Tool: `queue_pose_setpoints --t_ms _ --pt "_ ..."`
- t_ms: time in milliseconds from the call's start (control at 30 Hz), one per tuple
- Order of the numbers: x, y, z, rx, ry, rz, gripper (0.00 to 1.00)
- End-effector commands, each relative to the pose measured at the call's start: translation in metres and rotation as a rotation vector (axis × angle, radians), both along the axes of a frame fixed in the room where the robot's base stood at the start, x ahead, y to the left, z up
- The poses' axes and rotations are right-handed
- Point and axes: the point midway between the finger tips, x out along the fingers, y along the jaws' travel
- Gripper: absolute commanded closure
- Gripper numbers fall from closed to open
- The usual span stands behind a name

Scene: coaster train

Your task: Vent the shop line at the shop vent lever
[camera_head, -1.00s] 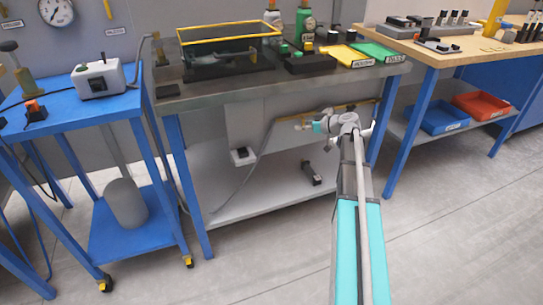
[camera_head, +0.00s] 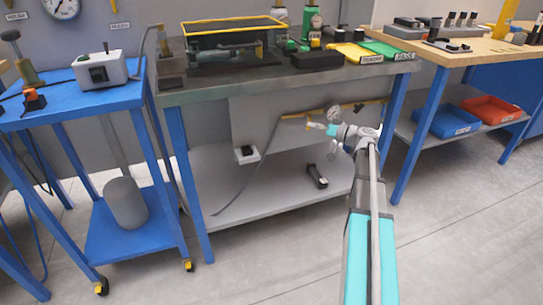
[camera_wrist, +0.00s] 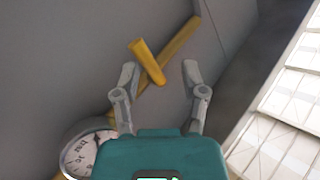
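The shop vent lever seems to be the short yellow handle (camera_wrist: 147,62) that crosses the yellow pipe (camera_wrist: 180,48) in the wrist view. My gripper (camera_wrist: 160,70) is open, with its two grey fingers on either side of the handle in the picture. I cannot tell whether the handle is between the fingers in depth or beyond them. In the head view my gripper (camera_head: 312,125) is under the middle bench, near the yellow pipe (camera_head: 368,102). The handle is too small to make out there. A round gauge (camera_wrist: 88,153) sits on the pipe; it also shows in the head view (camera_head: 333,112).
The grey bench top (camera_head: 270,84) is above my arm and the lower shelf (camera_head: 265,195) is below it. A grey panel (camera_wrist: 60,60) stands behind the pipe. A white box (camera_head: 246,154) with a cable is at the left. The floor in front is clear.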

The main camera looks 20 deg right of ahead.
Motion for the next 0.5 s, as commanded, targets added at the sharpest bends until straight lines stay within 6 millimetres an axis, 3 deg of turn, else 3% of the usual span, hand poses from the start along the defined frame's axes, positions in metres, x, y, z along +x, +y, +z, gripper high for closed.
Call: queue_pose_setpoints --t_ms 500 --pt "-0.055 -0.049 0.0 -0.002 -0.001 -0.002 0.47"
